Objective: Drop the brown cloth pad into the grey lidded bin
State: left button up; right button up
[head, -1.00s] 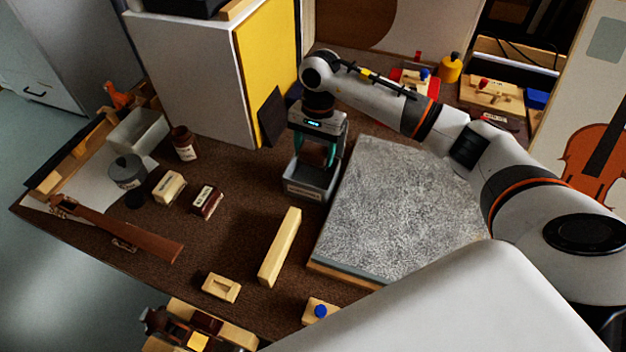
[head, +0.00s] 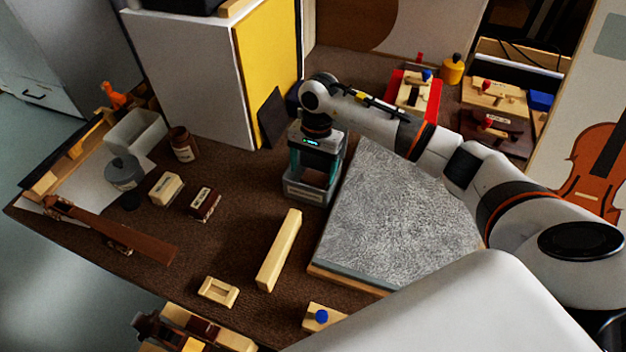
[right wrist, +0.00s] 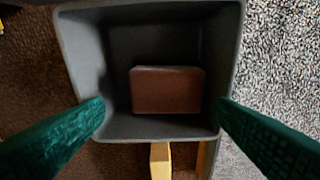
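The grey bin (head: 306,193) stands on the brown bench top, left of the speckled grey slab. Its top is open and I see no lid on it. In the right wrist view the bin (right wrist: 72,45) shows from above. The brown cloth pad (right wrist: 167,90) lies inside, on the bin's floor. The pad cannot be made out in the head view. My right gripper (head: 314,170) is above the bin, pointing down. Its green fingers are wide apart and empty, one at each side of the bin opening in the wrist view (right wrist: 160,112). My left gripper is not in view.
The speckled slab (head: 395,215) lies close on the bin's right. A pale wooden bar (head: 279,250) lies in front of the bin. A white cabinet (head: 190,80) and a dark panel (head: 272,118) stand behind. Bench left of the bin is clear up to small labelled blocks (head: 205,203).

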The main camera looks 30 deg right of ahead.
jog(key=shift+s+d+f, duration=0.15)
jog(key=shift+d, duration=0.05)
dwell(0.3)
notch_tip(320, 180, up, 12)
jog(key=w+d+b, duration=0.1)
jog(key=shift+w, duration=0.2)
dwell(0.4)
